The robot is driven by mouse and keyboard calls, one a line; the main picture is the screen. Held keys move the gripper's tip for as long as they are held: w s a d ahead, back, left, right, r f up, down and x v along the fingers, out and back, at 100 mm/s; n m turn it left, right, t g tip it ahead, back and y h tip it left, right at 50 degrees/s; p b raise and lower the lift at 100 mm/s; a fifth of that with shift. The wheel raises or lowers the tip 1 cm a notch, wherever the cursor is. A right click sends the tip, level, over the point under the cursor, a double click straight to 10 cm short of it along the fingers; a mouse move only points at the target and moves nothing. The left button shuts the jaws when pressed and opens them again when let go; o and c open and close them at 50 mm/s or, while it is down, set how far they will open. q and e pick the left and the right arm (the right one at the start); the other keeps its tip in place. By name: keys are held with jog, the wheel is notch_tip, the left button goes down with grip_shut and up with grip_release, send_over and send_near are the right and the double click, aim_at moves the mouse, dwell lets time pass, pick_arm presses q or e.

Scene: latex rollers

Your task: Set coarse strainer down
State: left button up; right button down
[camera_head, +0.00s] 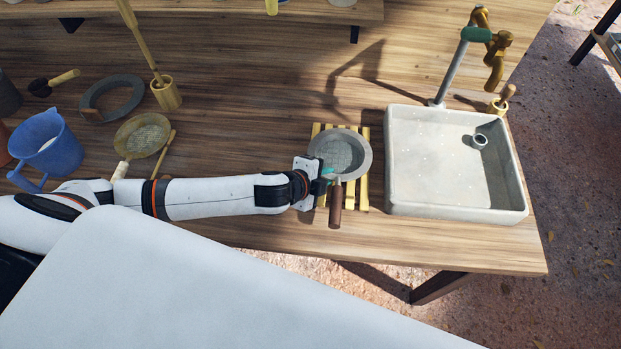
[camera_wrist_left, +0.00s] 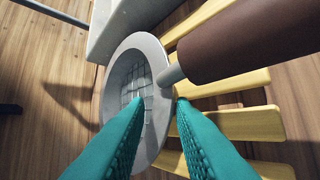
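The coarse strainer, a round grey bowl with a wide square mesh (camera_head: 341,152) and a dark brown handle (camera_head: 335,205), sits on a pale slatted wooden rack (camera_head: 362,192). Its handle points toward the table's front edge. My left gripper (camera_head: 328,176) is at the strainer's near left side, close to where the handle joins the rim. In the left wrist view its teal fingers (camera_wrist_left: 160,101) stand apart, with the grey rim (camera_wrist_left: 158,130) showing between them and the handle (camera_wrist_left: 245,42) beside them. The fingers look open and empty. My right gripper is not in view.
A pale stone sink (camera_head: 455,205) with a brass tap (camera_head: 495,62) stands right of the rack. The table behind the rack is clear.

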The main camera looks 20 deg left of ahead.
pick_arm(q)
jog(key=v, duration=1)
jog(key=shift+s+b, duration=0.2)
jog(key=shift+b, duration=0.1)
jog(key=shift+r, duration=0.1)
